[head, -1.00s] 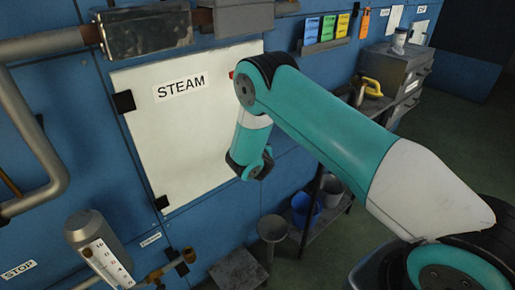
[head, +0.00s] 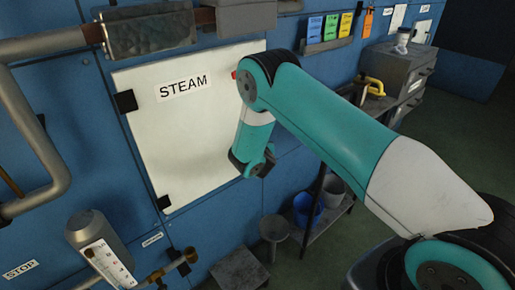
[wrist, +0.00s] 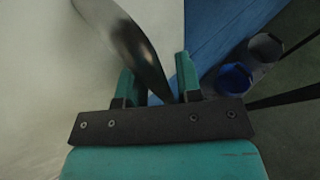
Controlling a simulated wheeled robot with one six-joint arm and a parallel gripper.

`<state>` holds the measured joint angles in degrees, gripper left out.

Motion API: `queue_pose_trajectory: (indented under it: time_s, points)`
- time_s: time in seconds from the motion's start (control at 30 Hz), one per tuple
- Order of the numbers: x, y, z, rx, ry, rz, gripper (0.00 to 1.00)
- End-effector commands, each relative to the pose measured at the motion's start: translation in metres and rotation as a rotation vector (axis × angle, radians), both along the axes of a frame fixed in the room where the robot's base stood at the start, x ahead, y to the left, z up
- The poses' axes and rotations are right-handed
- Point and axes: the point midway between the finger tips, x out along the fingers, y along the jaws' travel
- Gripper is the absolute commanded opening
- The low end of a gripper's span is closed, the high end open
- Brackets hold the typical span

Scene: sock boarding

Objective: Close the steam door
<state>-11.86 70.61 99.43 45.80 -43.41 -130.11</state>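The steam door (head: 185,135) is a white panel with a "STEAM" label on the blue wall in the head view. Black hinges show at its left edge. It looks flat or nearly flat to the wall, but my arm hides part of its right edge. My gripper (head: 250,168) is at that right side, its fingers not clear there. In the wrist view, my gripper's teal fingers (wrist: 158,85) stand apart. A dark curved metal handle (wrist: 135,45) reaches down between them, with a gap beside it. The pale door face (wrist: 45,70) fills the left.
A pipe (head: 40,150) and gauge (head: 98,250) stand out from the wall at left. A low shelf with a blue bucket (head: 307,208) and grey bucket (head: 333,188) is below right of the door. Grey drawers (head: 395,70) stand farther back. Floor at right is open.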

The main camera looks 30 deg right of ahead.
Motion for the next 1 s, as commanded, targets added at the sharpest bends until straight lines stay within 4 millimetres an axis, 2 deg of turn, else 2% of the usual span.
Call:
queue_pose_trajectory:
  time_s: [0.13, 0.23, 0.7, 0.83, 1.0]
  points:
    - [-0.008, 0.009, 0.003, 0.004, 0.000, 0.011, 0.41]
    - [-0.023, 0.014, 0.009, 0.000, 0.002, 0.010, 0.41]
    - [-0.123, 0.052, 0.052, -0.001, 0.002, 0.007, 0.41]
    - [-0.139, 0.058, 0.061, -0.001, 0.000, 0.005, 0.41]
    - [-0.149, 0.061, 0.066, -0.001, 0.000, 0.001, 0.41]
